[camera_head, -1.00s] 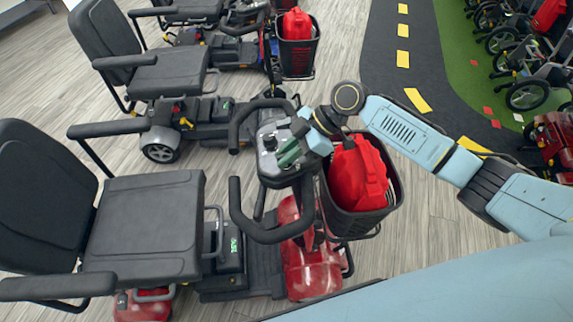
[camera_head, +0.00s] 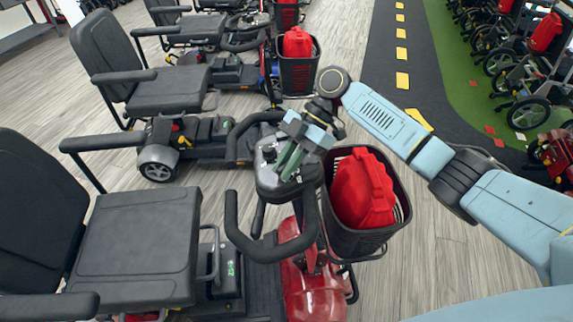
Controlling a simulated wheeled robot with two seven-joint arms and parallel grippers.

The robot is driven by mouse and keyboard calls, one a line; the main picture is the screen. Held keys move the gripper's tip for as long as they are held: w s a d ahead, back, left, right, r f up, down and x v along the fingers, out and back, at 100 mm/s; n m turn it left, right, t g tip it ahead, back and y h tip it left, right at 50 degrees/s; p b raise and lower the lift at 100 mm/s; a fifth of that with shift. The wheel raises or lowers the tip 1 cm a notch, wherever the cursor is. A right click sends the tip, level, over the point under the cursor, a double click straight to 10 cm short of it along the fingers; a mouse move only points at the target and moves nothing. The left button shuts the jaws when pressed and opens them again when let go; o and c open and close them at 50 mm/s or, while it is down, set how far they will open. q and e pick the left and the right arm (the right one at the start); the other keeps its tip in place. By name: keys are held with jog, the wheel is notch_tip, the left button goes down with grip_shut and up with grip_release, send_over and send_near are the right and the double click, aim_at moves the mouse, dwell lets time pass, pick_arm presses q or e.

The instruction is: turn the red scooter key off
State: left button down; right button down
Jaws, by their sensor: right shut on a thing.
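The red scooter (camera_head: 308,285) stands in front of me, with its black seat at the left and its grey control console (camera_head: 268,178) on the tiller between black loop handlebars. My right gripper (camera_head: 284,176) comes in from the right over the console, its green fingers pointing down at the console top. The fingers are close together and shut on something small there. The key is hidden by the fingers, so I cannot see its position. My left gripper is not in view.
A black basket (camera_head: 357,238) with a red bag (camera_head: 362,190) hangs at the front of the tiller, close under my right arm. More scooters (camera_head: 180,140) stand behind in a row. A dark track with yellow dashes (camera_head: 402,80) runs at the right.

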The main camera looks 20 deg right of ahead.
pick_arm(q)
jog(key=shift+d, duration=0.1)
pick_arm(e)
jog(key=shift+f, duration=0.1)
jog(key=c, duration=1.4)
grip_release()
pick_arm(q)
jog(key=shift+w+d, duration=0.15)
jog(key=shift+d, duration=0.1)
pick_arm(e)
jog(key=v, duration=1.3)
jog(key=shift+d, duration=0.1)
